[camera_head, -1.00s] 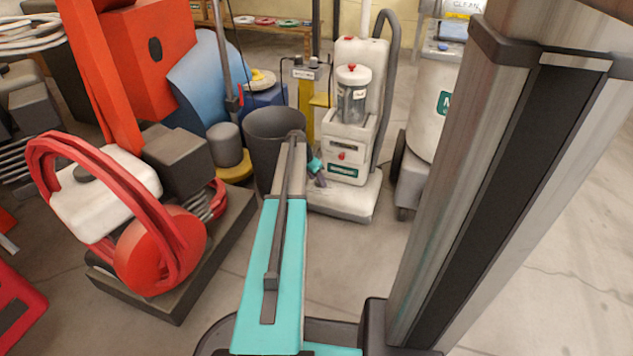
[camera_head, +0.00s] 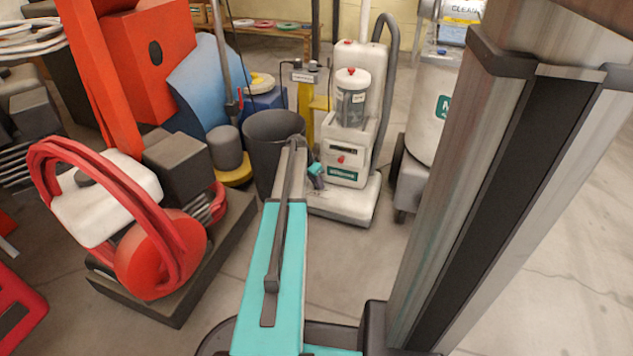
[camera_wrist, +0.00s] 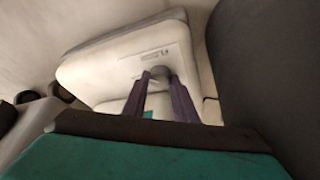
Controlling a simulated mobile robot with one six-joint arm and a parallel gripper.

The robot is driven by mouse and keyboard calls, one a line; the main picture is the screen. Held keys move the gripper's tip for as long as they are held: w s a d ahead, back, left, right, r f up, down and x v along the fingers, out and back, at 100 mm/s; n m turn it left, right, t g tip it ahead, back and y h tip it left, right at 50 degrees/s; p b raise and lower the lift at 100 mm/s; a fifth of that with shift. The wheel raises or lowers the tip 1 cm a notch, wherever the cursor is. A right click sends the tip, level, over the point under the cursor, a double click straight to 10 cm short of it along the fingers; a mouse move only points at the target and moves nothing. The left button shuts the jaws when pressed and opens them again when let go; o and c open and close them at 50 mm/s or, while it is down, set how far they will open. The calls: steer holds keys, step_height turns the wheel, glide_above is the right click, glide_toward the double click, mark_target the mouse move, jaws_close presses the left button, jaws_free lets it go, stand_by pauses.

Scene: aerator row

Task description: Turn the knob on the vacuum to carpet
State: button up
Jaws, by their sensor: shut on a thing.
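The vacuum (camera_head: 344,205) is a white upright machine with a clear canister, standing right of a dark grey bin. Its red knob (camera_head: 341,159) sits on the front panel, under a dark strip and above a green label. In the wrist view the knob (camera_wrist: 160,71) looks like a small dark round piece on a white panel with faint lettering. My gripper (camera_wrist: 160,80) has its two dark fingers either side of the knob and is shut on it. In the head view the teal end of my arm is just left of the panel. The knob's setting cannot be read.
The dark grey bin (camera_head: 272,135) stands close to my arm's left. A red and white machine (camera_head: 150,225) on a dark base is at the left. A grey-white tank machine (camera_head: 425,130) stands right of the vacuum. The floor in front is open.

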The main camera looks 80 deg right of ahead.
steer(key=shift+a+r+n+p, duration=0.15)
steer(key=shift+n+p, duration=0.15)
steer(key=shift+p, duration=0.3)
steer(key=n+t+p, duration=0.1)
steer(key=n+p, duration=0.2)
steer(key=p, duration=0.2)
steer(key=shift+s+r+h, duration=0.1)
steer(key=shift+s+h, duration=0.05)
steer(key=shift+h, duration=0.15)
steer(key=n+t+p, duration=0.1)
steer(key=n+p, duration=0.1)
steer(key=p, duration=0.1)
steer(key=shift+s+n, duration=0.15)
steer(key=shift+n, duration=0.25)
steer(key=shift+f+n+t+p, duration=0.2)
steer(key=shift+n+t+p, duration=0.3)
steer(key=shift+n+p, duration=0.5)
steer(key=shift+f, duration=0.1)
steer(key=o, duration=1)
steer(key=shift+o, duration=0.2)
steer(key=p+v, duration=0.4)
steer(key=v, duration=0.9)
steer(key=shift+a+r+p, duration=0.25)
steer(key=shift+r+p, duration=0.05)
steer(key=shift+r, duration=0.05)
